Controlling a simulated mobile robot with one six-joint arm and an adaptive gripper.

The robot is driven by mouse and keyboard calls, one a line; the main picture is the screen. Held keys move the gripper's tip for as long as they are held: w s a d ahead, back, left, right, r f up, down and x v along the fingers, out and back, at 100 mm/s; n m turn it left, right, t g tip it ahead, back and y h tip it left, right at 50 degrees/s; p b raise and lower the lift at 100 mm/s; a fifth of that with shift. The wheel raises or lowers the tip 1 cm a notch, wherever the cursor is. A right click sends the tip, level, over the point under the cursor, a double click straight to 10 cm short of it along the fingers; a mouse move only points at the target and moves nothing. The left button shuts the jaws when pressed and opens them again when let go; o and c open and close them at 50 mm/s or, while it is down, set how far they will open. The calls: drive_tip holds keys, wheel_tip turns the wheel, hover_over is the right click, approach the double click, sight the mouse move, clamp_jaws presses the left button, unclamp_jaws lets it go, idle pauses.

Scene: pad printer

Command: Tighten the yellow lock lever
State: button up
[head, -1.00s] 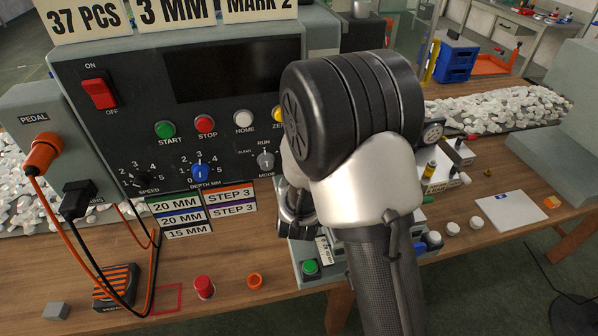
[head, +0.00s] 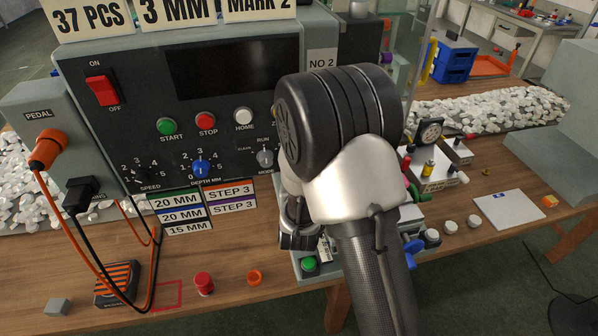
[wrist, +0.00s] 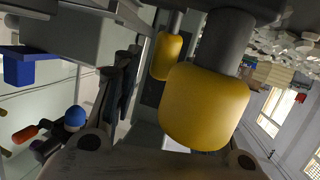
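A large yellow knob-like end (wrist: 205,105) on a grey shaft fills the middle of the wrist view, very close to the camera. A second, smaller yellow end (wrist: 168,57) shows behind it to the left. I cannot tell for sure which one is the lock lever. My gripper (wrist: 165,158) shows at the bottom of the wrist view as a grey-brown body with two round pivots. Its fingertips are not clearly visible, and I cannot tell whether it touches yellow. In the head view my arm hides the gripper's work area.
The grey control panel (head: 110,150) stands left of my arm. A green button (head: 309,264) is at the machine's front. Right of my arm are a dial gauge (head: 429,131), a blue wing-shaped part (head: 414,252) and white caps (head: 450,227). A white card (head: 508,209) lies farther right.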

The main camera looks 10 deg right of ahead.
drive_tip(key=v, duration=0.7)
drive_tip(key=shift+s, duration=0.25)
